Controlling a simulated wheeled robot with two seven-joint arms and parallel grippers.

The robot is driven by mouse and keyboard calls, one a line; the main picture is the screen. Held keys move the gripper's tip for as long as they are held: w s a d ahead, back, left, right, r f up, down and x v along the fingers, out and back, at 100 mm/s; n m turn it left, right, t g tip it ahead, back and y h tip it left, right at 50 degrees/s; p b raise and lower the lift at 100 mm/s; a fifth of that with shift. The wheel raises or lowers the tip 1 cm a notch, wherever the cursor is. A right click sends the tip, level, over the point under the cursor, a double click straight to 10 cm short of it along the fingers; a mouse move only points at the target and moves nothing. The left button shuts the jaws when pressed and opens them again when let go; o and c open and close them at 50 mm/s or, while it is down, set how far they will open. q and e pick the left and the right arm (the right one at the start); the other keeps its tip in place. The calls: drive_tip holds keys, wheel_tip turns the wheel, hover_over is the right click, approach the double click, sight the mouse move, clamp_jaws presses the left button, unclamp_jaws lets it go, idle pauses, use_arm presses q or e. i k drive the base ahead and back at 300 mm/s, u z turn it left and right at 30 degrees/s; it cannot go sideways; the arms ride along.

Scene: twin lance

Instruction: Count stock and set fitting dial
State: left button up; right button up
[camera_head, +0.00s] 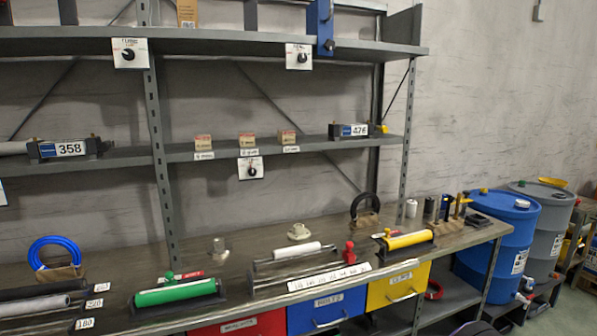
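A dial plate with a black knob (128,55) hangs on the upper shelf edge at left. A second dial plate (298,57) hangs on the same edge further right. A third dial plate (251,169) hangs below the middle shelf. Its lettering is too small to read. On the middle shelf stand a left small box (203,142), a middle small box (247,141) and a right small box (286,137), each with a label below it. Devices marked 358 (70,149) and 426 (350,131) sit on that shelf. Neither of my grippers is in view.
The workbench (215,265) holds a green roller (176,292), a white roller (297,249), a yellow roller (409,240) and a blue hose coil (48,252). Red, blue and yellow drawers are below. A blue drum (500,245) and a grey drum (545,230) stand right.

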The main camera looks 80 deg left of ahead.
sight(252, 172)
drive_tip(key=i, duration=0.65)
drive_tip(key=u, duration=2.55)
